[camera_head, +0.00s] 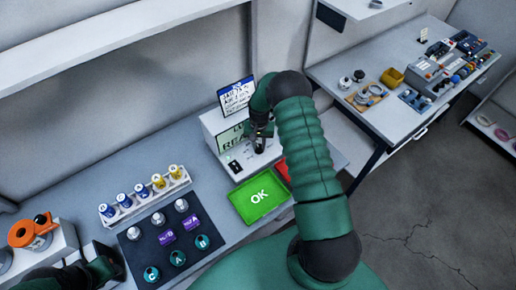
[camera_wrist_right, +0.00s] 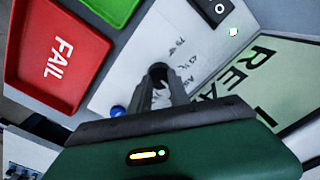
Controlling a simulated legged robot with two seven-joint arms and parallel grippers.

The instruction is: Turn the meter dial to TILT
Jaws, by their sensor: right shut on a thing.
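The meter (camera_head: 212,124) is a white box on the bench, with a pale green screen (camera_head: 231,141) whose visible letters begin "REA". The screen also shows at the right of the right wrist view (camera_wrist_right: 290,75). My right gripper (camera_head: 261,143) is over the meter's front, and its arm hides part of it. In the right wrist view its fingers (camera_wrist_right: 160,82) are shut on the dark dial (camera_wrist_right: 157,70). Small labels beside the dial are too blurred to read, so its setting cannot be told. My left gripper (camera_head: 103,266) is at the lower left, dark and unclear.
A green OK tray (camera_head: 243,211) lies before the meter. A red FAIL tray (camera_wrist_right: 30,75) is beside it. A dark mat (camera_head: 139,263) with several sensors and a rack of bottles (camera_head: 104,215) are left. A side table (camera_head: 330,76) with equipment stands right.

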